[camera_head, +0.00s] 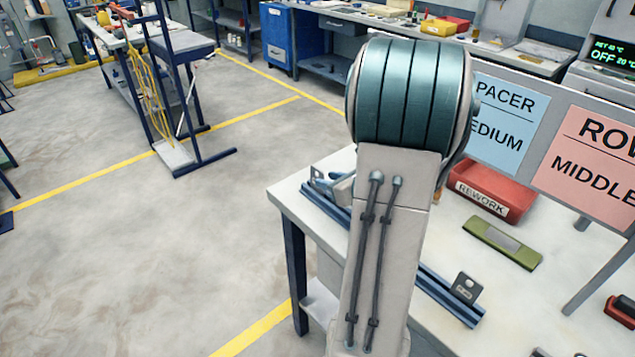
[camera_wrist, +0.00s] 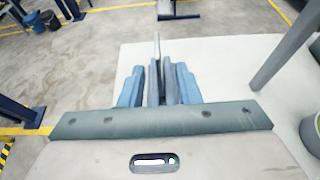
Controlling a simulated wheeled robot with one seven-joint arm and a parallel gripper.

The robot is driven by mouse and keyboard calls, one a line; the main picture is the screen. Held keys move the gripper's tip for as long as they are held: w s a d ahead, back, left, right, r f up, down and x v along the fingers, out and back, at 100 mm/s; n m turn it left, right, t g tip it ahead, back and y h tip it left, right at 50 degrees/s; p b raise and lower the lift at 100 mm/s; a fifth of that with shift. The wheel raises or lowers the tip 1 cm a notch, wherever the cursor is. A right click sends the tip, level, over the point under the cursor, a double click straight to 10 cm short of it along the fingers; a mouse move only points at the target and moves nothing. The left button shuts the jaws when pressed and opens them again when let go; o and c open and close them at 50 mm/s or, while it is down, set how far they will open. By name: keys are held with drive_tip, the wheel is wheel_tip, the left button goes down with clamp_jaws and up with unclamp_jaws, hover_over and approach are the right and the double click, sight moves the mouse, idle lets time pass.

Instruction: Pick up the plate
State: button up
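In the head view a small grey metal plate with a slot (camera_head: 467,285) stands at the near right end of a blue rail (camera_head: 432,282) on the white table. Another grey metal piece (camera_head: 343,188) is at the rail's far left end, partly behind my arm. In the wrist view my gripper (camera_wrist: 161,82) shows as grey fingers close together, flanked by stepped blue pieces. A thin grey upright shape (camera_wrist: 157,48) shows at the fingertips, seen edge-on. I cannot tell whether it is a plate or whether the fingers touch it.
A red REWORK bin (camera_head: 493,190) and a green block with a grey label (camera_head: 502,242) are on the table right of my arm. A sign board (camera_head: 548,100) on posts stands along the table. A red and black object (camera_head: 622,310) is at the right edge. Open floor lies left.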

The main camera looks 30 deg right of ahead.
sight(317, 176)
drive_tip(key=shift+p+x, duration=0.45)
drive_tip(key=shift+x, duration=2.15)
drive_tip(key=shift+a+r, duration=0.1)
drive_tip(key=shift+r, duration=0.05)
clamp_jaws()
